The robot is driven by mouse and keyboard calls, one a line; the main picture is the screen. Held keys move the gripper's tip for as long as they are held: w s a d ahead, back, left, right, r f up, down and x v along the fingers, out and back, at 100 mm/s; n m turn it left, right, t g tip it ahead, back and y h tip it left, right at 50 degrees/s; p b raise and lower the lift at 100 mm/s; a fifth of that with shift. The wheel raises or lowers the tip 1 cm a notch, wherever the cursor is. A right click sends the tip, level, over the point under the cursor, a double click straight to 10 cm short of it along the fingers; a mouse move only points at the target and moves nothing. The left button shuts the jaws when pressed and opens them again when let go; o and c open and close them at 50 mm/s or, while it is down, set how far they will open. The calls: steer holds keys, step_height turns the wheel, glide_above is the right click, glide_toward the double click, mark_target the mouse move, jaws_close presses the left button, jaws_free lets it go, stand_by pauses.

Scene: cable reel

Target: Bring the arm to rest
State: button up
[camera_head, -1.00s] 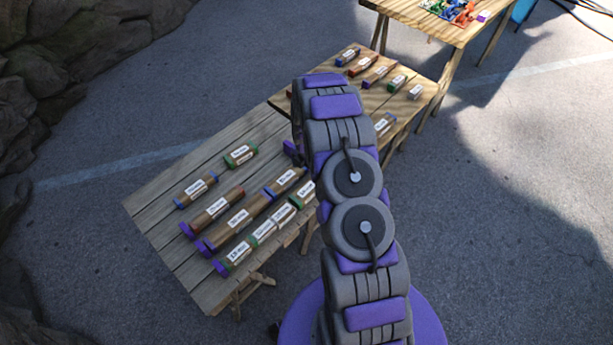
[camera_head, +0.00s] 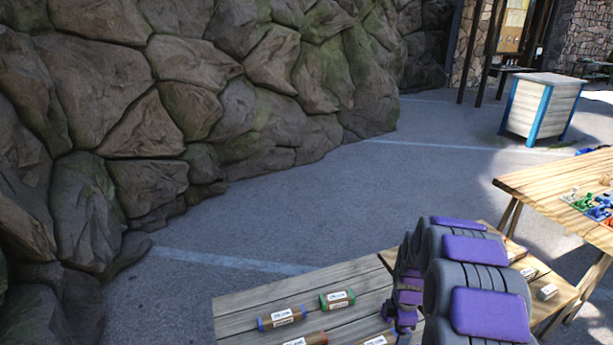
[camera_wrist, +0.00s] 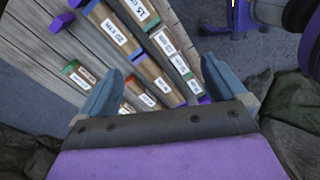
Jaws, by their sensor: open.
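My arm (camera_head: 478,275) rises from the bottom right of the head view, over the wooden table (camera_head: 235,310). Its lower links are cut off by the bottom edge. In the wrist view my gripper (camera_wrist: 157,82) is open, with its two grey-blue fingers spread wide. Nothing is held between them. Beyond the fingers lie several labelled wooden blocks with coloured ends, such as one with a green end (camera_wrist: 138,10), on the grey planks (camera_wrist: 40,45). The blocks look apart from the fingers, but the exact gap is hard to tell.
A second wooden table (camera_head: 545,180) with small coloured pieces stands at the right. A blue-edged crate (camera_head: 540,108) stands behind it. A rock wall (camera_head: 200,95) fills the left and back. Open pavement (camera_head: 330,205) lies between wall and tables.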

steer(key=s+a+r+m, duration=0.4)
steer(key=s+r, duration=0.4)
steer(key=s+a+r+m, duration=0.4)
steer(key=s+r, duration=0.4)
steer(key=r, duration=0.1)
steer(key=s+a+r+m, duration=0.1)
steer(key=s+m, duration=0.3)
steer(key=s, duration=0.6)
steer(key=s+a+r+m+g, duration=0.1)
steer(key=s+r+m, duration=0.3)
steer(key=s, duration=0.5)
steer(key=shift+s+a+m, duration=0.4)
steer(key=shift+a+m, duration=0.1)
steer(key=shift+a, duration=0.15)
steer(key=shift+r, duration=0.1)
